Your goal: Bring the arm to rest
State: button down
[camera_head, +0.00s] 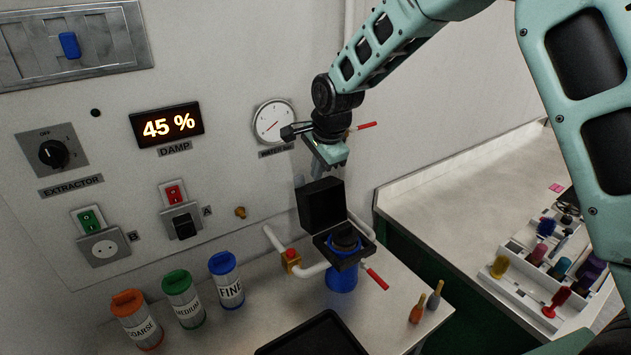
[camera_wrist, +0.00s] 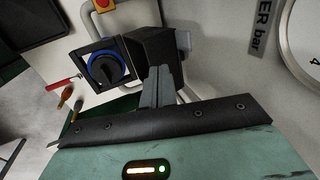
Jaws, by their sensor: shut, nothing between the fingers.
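My gripper (camera_head: 317,176) is in front of the wall panel in the head view, below and to the right of the pressure gauge (camera_head: 273,121). Its fingers point down, above a black box with a raised lid (camera_head: 321,205). In the wrist view my gripper (camera_wrist: 156,86) shows two grey fingers side by side, shut with nothing between them.
Jars labelled coarse (camera_head: 137,322), medium (camera_head: 184,300) and fine (camera_head: 227,282) stand left on the bench. A black tray (camera_head: 312,338) lies in front. A white rack (camera_head: 517,270) stands right.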

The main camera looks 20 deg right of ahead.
notch_tip(320, 180, up, 7)
jog(key=b, duration=0.2)
jog(key=s+a+f+n+g+b, duration=0.1)
jog(key=s+a+f+n+b, duration=0.3)
jog(key=s, duration=0.6)
jog(key=s+a+n+g+p, duration=0.1)
jog(key=s+a+n, duration=0.1)
jog(key=s+n, duration=0.55)
jog(key=s+d+f+n+b, duration=0.1)
jog(key=s+f+n, duration=0.1)
jog(key=s, duration=0.5)
jog(key=s+d+f+n+g, duration=0.1)
jog(key=s+f+n, duration=0.1)
jog(key=s+n, duration=0.3)
jog(key=s+d+f+n+b, duration=0.1)
jog(key=s+d+f+n, duration=0.1)
jog(key=s, duration=0.7)
jog(key=shift+s+f+n+h+b, duration=0.2)
jog(key=shift+f+n+h+b, duration=0.15)
jog(key=shift+n, duration=0.3)
